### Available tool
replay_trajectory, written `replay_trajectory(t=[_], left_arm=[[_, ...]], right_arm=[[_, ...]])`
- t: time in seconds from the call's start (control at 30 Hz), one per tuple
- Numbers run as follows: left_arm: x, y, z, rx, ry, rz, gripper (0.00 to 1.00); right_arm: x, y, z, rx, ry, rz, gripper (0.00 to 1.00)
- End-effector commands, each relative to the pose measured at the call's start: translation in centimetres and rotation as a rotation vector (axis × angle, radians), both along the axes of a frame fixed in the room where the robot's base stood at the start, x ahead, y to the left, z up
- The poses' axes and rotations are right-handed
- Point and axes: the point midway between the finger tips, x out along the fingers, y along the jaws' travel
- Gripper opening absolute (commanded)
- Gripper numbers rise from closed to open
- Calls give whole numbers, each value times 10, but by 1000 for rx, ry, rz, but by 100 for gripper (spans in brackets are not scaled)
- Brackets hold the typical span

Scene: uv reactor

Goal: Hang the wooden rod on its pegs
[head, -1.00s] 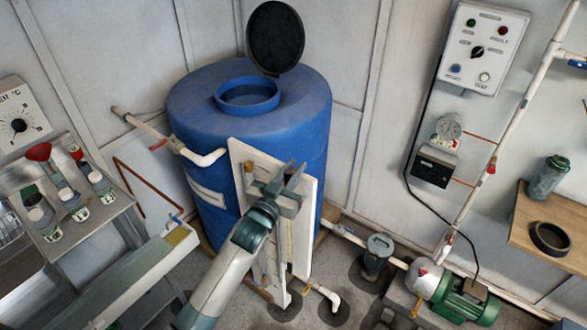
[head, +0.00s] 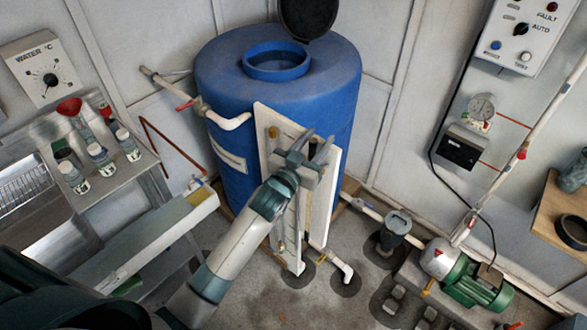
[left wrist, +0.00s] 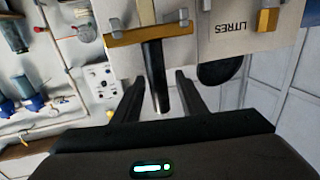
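The white board (head: 265,150) stands in front of the blue tank, and its "LITRES" lettering shows upside down in the left wrist view. In that view the wooden rod (left wrist: 146,12) has an ochre crossbar (left wrist: 150,37) and a black handle (left wrist: 155,80). Small grey pegs (left wrist: 116,25) show by the crossbar; I cannot tell whether it rests on them. My left gripper (head: 314,150) is in front of the board, its fingers apart. In the left wrist view the handle's end lies between the open fingers (left wrist: 158,98), with gaps on both sides. My right gripper is not in view.
The blue tank (head: 220,80) stands behind the board. A white pipe (head: 230,122) juts out left of the board. A green pump (head: 470,280) is on the floor at right.

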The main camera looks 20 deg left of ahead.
Motion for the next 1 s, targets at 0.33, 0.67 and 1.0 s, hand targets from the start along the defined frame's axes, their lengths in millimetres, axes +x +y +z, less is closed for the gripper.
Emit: replay_trajectory(t=[0.33,0.67,1.0], left_arm=[[-52,8,-3,1,-1,-1,38],[-117,18,-3,0,-1,-1,38],[-158,24,0,1,-2,-1,38]], right_arm=[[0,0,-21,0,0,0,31],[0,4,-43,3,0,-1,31],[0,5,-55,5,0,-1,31]])
